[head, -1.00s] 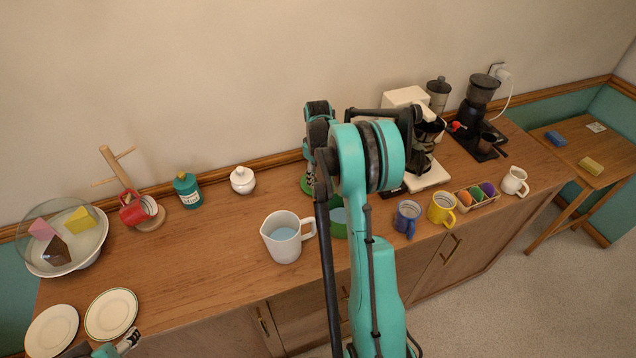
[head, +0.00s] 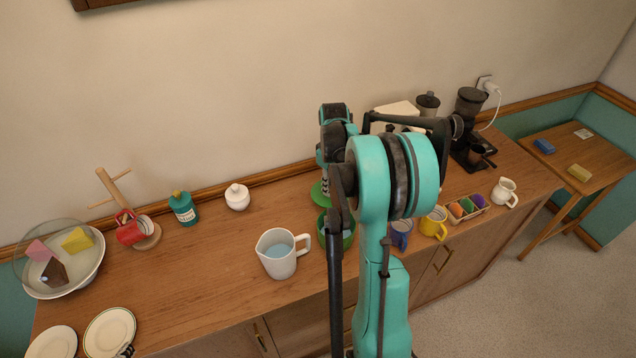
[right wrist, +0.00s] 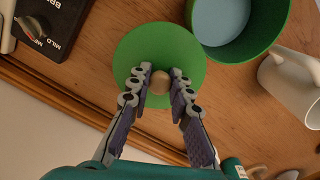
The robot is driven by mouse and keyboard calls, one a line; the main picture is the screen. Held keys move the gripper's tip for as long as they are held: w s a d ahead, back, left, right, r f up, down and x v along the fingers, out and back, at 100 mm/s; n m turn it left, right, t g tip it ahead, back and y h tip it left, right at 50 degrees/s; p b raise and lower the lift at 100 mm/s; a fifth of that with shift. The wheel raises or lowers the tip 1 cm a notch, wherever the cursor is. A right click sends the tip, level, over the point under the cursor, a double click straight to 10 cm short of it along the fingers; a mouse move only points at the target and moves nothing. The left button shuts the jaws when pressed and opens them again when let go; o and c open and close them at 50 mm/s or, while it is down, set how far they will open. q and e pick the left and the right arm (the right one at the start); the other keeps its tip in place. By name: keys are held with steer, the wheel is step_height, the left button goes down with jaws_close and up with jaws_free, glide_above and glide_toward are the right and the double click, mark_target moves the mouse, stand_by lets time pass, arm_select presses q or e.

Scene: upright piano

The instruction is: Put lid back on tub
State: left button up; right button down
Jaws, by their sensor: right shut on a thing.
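The lid is a flat green disc (head: 320,194) with a round wooden knob, seen whole in the right wrist view (right wrist: 185,52). My right gripper (right wrist: 160,84) is shut on the knob, one finger on each side. The tub (right wrist: 272,40) is an open green round container with a pale blue inside, beside the lid at upper right in the right wrist view. In the head view the tub (head: 348,239) is partly hidden behind my right arm. Part of my left gripper (head: 127,351) shows at the bottom left, near a plate; its jaw state is unclear.
A measuring jug (head: 280,258) stands left of the tub. Blue (head: 401,236) and yellow (head: 434,224) mugs stand to its right.

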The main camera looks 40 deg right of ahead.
steer(key=s+r, duration=0.1)
steer(key=s, duration=0.1)
steer(key=s+r+p, duration=0.1)
steer(key=s, duration=0.1)
steer(key=shift+d+r, duration=0.15)
steer(key=shift+r, duration=0.15)
steer(key=s+a+r+n+p, duration=0.3)
steer(key=s+a+r+p, duration=0.25)
steer(key=p, duration=0.35)
step_height(320, 180, down, 7)
steer(key=b, duration=0.5)
steer(key=shift+s+a+n, duration=0.25)
steer(key=shift+a+n, duration=0.15)
steer(key=shift+f+b, duration=0.15)
steer(key=shift+b, duration=0.3)
stand_by(1.1)
steer(key=c, duration=0.8)
jaws_free()
steer(key=shift+c, duration=0.2)
